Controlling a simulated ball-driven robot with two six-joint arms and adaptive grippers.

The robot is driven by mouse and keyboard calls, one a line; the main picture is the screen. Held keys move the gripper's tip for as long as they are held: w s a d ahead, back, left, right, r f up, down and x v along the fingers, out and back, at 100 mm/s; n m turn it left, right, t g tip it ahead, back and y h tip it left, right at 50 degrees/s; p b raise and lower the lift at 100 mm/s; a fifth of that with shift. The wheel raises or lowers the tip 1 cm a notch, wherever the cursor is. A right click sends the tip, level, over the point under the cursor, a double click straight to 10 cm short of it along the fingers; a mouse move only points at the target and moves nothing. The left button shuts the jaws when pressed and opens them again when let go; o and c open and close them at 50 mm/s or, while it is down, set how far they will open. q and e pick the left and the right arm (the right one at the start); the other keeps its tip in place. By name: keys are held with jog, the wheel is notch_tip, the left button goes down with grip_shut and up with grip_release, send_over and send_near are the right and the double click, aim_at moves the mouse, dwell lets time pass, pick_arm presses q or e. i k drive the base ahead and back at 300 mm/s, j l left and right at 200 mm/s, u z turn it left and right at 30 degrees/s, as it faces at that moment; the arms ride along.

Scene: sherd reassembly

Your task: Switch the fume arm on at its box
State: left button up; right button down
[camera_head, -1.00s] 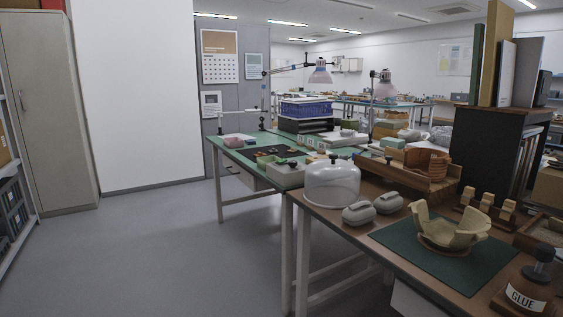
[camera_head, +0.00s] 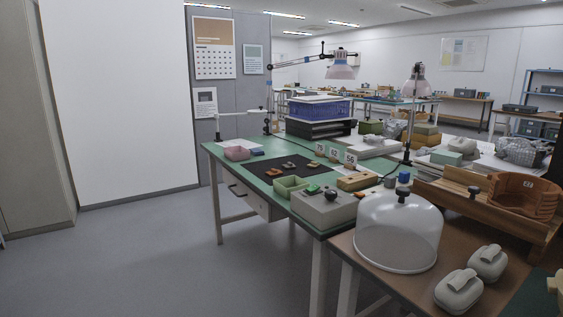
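One hood (camera_head: 342,67) hangs from a long dark arm at the back. The other hood (camera_head: 416,86) is on a dark post further right. I cannot tell which of them is the fume arm. A grey box (camera_head: 322,209) with a black knob on top sits at the near corner of the green table. It may be the fume arm's box; no label is readable and its on or off state cannot be told. Neither of my grippers shows.
The green table (camera_head: 216,151) holds a black mat, small trays and a blue crate (camera_head: 319,108). The grey floor (camera_head: 150,255) at left is clear.

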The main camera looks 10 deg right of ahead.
aim_at(314, 188)
jog(key=i+j, duration=0.15)
jog(key=i, duration=0.3)
jog(key=i+j+u, duration=0.1)
jog(key=i, duration=0.35)
